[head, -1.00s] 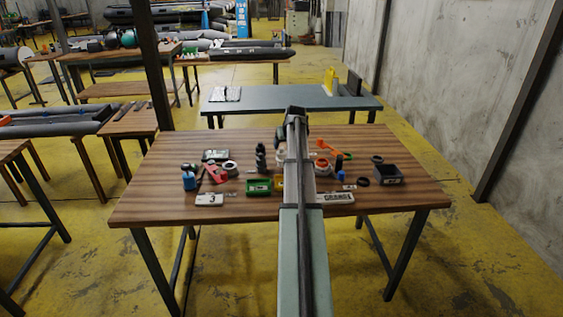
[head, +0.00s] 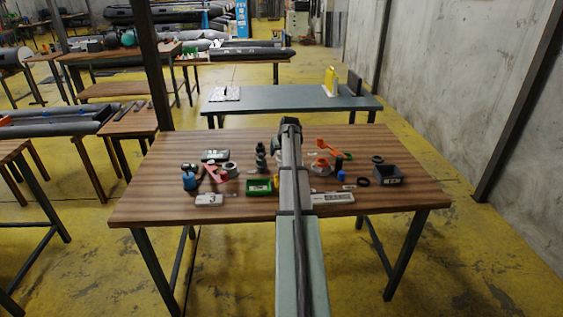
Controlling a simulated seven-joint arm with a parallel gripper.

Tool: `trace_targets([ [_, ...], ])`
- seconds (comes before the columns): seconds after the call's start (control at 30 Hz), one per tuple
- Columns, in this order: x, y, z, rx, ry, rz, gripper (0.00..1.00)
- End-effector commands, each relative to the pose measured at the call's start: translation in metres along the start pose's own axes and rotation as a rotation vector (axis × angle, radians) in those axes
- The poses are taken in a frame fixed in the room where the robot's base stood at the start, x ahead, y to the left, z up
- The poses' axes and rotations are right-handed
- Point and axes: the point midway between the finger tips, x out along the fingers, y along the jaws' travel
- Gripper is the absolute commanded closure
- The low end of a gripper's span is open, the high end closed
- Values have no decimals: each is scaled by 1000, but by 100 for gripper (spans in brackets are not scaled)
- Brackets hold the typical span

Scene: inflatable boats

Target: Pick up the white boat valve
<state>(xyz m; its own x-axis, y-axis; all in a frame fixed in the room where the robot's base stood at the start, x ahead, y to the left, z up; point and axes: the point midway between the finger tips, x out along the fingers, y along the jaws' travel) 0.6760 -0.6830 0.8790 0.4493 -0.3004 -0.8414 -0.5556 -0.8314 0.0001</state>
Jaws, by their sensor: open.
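I cannot make out the white boat valve for certain in the head view. A small pale patch (head: 279,156) shows at the left edge of my arm, partly covered by it, and may be part of the valve. My gripper (head: 285,133) is at the far end of my arm, above the rear middle of the wooden table (head: 160,205). Its fingers are mostly hidden by the wrist. It is open, and I see nothing held in it.
On the right are an orange tool (head: 327,146), a black ring (head: 363,182) and a dark box (head: 388,174). The table's front corners are clear.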

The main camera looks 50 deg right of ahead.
Motion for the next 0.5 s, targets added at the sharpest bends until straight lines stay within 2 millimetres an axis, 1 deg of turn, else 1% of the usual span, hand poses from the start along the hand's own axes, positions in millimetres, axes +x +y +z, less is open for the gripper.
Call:
trace_targets([
  [0.03, 0, 0, 0, 0, 0, 0, 24],
  [0.07, 0, 0, 0, 0, 0, 0, 27],
  [0.5, 0, 0, 0, 0, 0, 0, 69],
])
